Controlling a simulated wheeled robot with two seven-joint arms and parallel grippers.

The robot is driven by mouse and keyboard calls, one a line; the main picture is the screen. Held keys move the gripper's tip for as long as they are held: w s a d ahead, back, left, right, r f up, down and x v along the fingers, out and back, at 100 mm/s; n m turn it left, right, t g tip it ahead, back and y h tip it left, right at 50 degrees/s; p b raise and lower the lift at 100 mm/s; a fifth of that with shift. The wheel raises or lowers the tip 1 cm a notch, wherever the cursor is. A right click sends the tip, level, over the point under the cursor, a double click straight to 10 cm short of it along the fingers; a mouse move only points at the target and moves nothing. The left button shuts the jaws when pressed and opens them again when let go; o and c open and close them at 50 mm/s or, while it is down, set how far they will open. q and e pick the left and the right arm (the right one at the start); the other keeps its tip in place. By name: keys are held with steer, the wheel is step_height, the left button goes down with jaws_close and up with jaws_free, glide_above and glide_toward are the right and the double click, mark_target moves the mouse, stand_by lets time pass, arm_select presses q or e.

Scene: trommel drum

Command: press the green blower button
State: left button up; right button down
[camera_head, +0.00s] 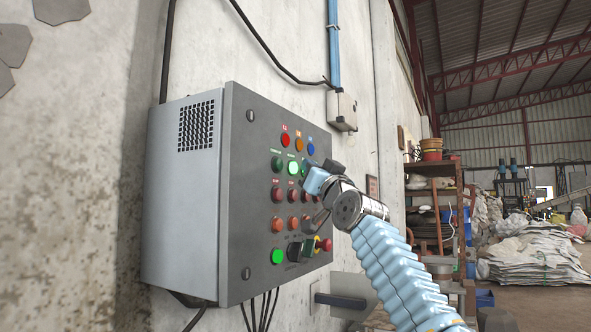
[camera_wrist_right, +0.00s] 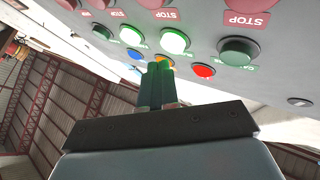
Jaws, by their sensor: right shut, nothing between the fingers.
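A row of green buttons is on the grey control panel (camera_head: 248,178). In the head view the left one (camera_head: 277,163) is dark, the middle one (camera_head: 293,168) is lit, and the right one (camera_head: 304,168) is partly hidden by my right gripper. I cannot read which label says blower. My right gripper (camera_wrist_right: 158,68) is shut and empty, its tips close to the panel by the orange lamp (camera_wrist_right: 165,60). I cannot tell whether they touch. My left gripper is out of view.
Red stop buttons (camera_head: 277,194) sit below the green row, with a large green button (camera_head: 278,257) lower down. Red (camera_head: 285,140) and blue (camera_head: 310,149) lamps are above. A junction box (camera_head: 342,110) and shelves (camera_head: 436,205) stand to the right.

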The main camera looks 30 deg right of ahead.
steer(key=shift+s+d+b, duration=0.35)
steer(key=shift+s+d, duration=0.05)
steer(key=shift+s, duration=0.35)
steer(key=shift+s+d+b, duration=0.3)
steer(key=shift+s+d, duration=0.05)
steer(key=shift+s, duration=0.4)
steer(key=shift+s+d+b, duration=0.35)
steer(key=shift+s+d, duration=0.05)
steer(key=shift+s, duration=0.35)
